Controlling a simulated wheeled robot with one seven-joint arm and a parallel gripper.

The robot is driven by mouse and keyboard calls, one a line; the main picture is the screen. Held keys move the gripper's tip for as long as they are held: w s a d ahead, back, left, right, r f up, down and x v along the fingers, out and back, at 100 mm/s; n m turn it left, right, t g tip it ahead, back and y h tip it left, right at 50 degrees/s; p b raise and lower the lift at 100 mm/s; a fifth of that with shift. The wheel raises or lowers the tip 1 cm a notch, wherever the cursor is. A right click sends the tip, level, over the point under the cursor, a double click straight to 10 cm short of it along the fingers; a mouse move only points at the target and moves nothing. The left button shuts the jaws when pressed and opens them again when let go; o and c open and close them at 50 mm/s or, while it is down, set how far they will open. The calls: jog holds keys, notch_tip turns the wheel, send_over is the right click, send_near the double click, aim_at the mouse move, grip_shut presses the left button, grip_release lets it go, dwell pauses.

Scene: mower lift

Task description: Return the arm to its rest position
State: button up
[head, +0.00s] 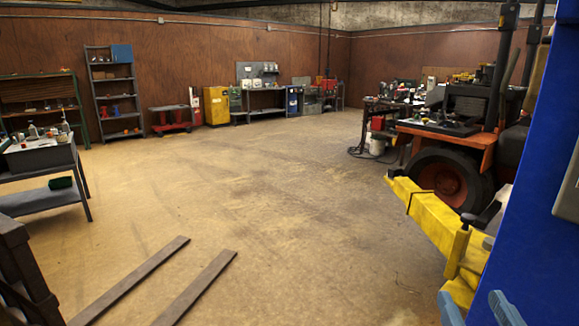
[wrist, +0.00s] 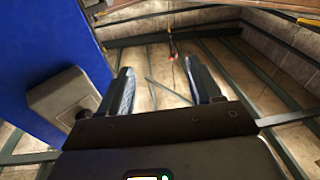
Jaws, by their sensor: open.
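My gripper (head: 478,306) shows at the lower right of the head view, its two blue fingers pointing up and spread apart. It also shows in the wrist view (wrist: 161,82), with nothing between the fingers. A blue panel or post (head: 535,190) stands close on its right in the head view. In the wrist view the blue panel (wrist: 45,50) is on the left, with a dark grey box (wrist: 68,105) on it, close to the left finger. The rest of my arm is mostly out of view.
A yellow beam (head: 435,225) runs beside an orange vehicle with a black tyre (head: 450,180) at the right. Dark forks (head: 195,290) lie low at the lower left. A grey workbench (head: 40,155) stands at the left. The middle floor is clear. The wrist view shows roof beams (wrist: 280,118).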

jog(key=s+a+f+n+g+y, duration=0.1)
jog(key=s+f, duration=0.4)
jog(key=s, duration=0.2)
jog(key=s+f+n+g+y, duration=0.1)
jog(key=s+f, duration=0.3)
jog(key=s, duration=0.4)
jog(key=s+a+m+g, duration=0.1)
jog(key=s+g, duration=0.1)
jog(key=s, duration=1.5)
jog(key=shift+s+a+f, duration=0.2)
jog(key=shift+a+f, duration=0.1)
jog(key=shift+a, duration=0.1)
